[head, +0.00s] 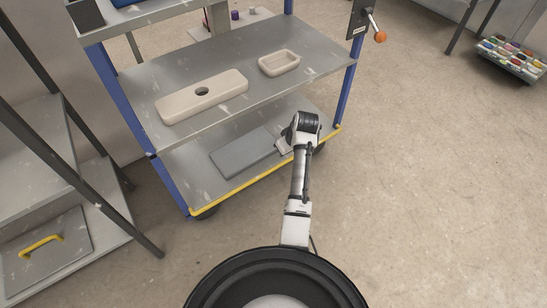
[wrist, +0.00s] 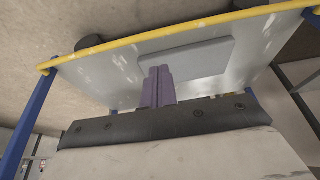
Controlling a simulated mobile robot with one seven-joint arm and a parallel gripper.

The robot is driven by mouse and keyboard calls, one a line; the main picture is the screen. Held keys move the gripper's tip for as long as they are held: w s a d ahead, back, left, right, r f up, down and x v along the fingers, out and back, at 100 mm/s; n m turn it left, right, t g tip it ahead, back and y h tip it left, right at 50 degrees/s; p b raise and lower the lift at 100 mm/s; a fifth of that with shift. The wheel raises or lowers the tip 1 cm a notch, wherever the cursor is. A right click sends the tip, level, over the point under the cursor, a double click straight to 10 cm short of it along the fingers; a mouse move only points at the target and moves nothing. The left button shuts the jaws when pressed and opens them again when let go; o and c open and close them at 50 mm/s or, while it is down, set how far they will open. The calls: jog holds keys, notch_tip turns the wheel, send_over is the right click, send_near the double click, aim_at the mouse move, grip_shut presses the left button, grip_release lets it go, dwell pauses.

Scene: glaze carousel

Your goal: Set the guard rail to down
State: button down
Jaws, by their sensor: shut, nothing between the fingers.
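A yellow rail (head: 230,192) runs along the front edge of the cart's lower shelf, close to shelf level. It is the only rail-like part I see, and I cannot tell for sure that it is the guard rail. It also crosses the top of the wrist view (wrist: 200,23). My gripper (head: 283,147) is over the lower shelf, behind the yellow rail and apart from it. In the wrist view its purple-grey fingers (wrist: 158,70) are together and empty, in front of a grey slab. My own wrist hides part of the gripper in the head view.
The slab (head: 243,153) lies on the lower shelf. The middle shelf (head: 235,62) above holds a long pale block (head: 200,97) and a small tray (head: 279,63). Blue posts (head: 122,100) bound the cart. An orange-knobbed lever (head: 380,37) is at the right post.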

aim_at(277, 165)
jog(key=b+x, duration=0.1)
jog(key=x, duration=0.3)
jog(key=b+x, duration=0.1)
jog(key=x, duration=0.4)
jog(key=b+x, duration=0.1)
jog(key=x, duration=0.3)
jog(key=shift+s+d+f+b, duration=0.1)
jog(key=shift+s+f+b, duration=0.15)
jog(key=shift+f, duration=0.2)
